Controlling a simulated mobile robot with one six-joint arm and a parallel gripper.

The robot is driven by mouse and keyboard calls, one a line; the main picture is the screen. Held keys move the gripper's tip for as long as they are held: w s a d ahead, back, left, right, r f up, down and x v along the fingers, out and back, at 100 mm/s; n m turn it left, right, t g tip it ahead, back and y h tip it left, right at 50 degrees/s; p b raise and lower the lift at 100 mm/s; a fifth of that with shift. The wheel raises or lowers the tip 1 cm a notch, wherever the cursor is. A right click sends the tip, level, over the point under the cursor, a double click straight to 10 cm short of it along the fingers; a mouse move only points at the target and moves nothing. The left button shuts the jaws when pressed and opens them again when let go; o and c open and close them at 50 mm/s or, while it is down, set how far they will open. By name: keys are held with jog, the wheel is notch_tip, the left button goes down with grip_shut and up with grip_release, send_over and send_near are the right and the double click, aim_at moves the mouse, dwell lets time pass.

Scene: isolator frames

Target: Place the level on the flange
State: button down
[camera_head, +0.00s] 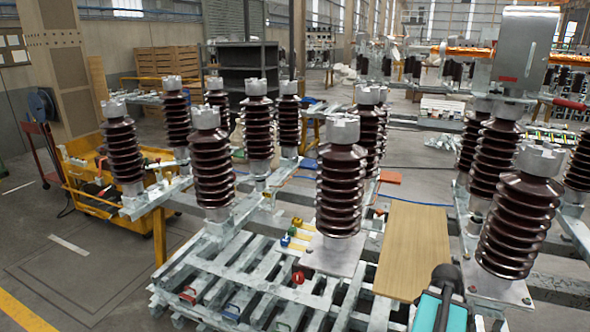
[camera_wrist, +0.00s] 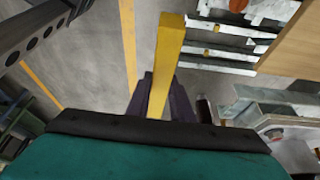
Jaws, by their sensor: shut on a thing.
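The level (camera_wrist: 169,45) is a long yellow bar in the wrist view. My gripper (camera_wrist: 159,98), with dark purple fingers, is shut on its near end, and the bar extends away from the fingers. The level does not show in the head view. Several brown ribbed insulators stand upright in the head view with grey metal flanges on top. One such flange (camera_head: 338,130) is near the middle and another (camera_head: 540,159) is at the right. I cannot tell which flange is meant. The level is not seen touching any flange.
A wooden board (camera_head: 413,250) lies between the insulator rows. A slatted metal frame (camera_head: 225,285) holds small coloured parts. A yellow cart (camera_head: 100,200) stands at the left. Open floor (camera_head: 60,275) lies at the lower left.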

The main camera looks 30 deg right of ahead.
jog(key=shift+s, duration=0.55)
jog(key=shift+w+a, duration=0.25)
jog(key=shift+w, duration=0.7)
jog(key=shift+w+a+r+n, duration=0.2)
jog(key=shift+w+a+n, duration=0.1)
jog(key=shift+w, duration=0.3)
jog(key=w+a+r+n+t+h, duration=0.1)
jog(key=w+a+r+n, duration=0.15)
jog(key=w+a, duration=0.55)
jog(key=w+a+r+n+t, duration=0.1)
jog(key=w+a+r+n, duration=0.2)
jog(key=w, duration=0.8)
jog(key=w+a+r+n+h, duration=0.1)
jog(key=w+a+r+n, duration=0.1)
jog(key=w+a+r, duration=0.6)
jog(key=w+a+r+n+t+y, duration=0.1)
jog(key=w+a+n, duration=0.4)
jog(key=a, duration=0.5)
jog(key=w+a+r+n+t+y, duration=0.2)
jog(key=w+a+r+n, duration=0.3)
jog(key=a+n, duration=0.3)
jog(key=w+a+r+n+t+y, duration=0.1)
jog(key=w+a+r+n+t, duration=0.2)
jog(key=w+a+n, duration=0.4)
jog(key=shift+a+r+y, duration=0.3)
jog(key=shift+a+r, duration=0.2)
jog(key=shift+a, duration=2.35)
jog(key=shift+n, duration=0.25)
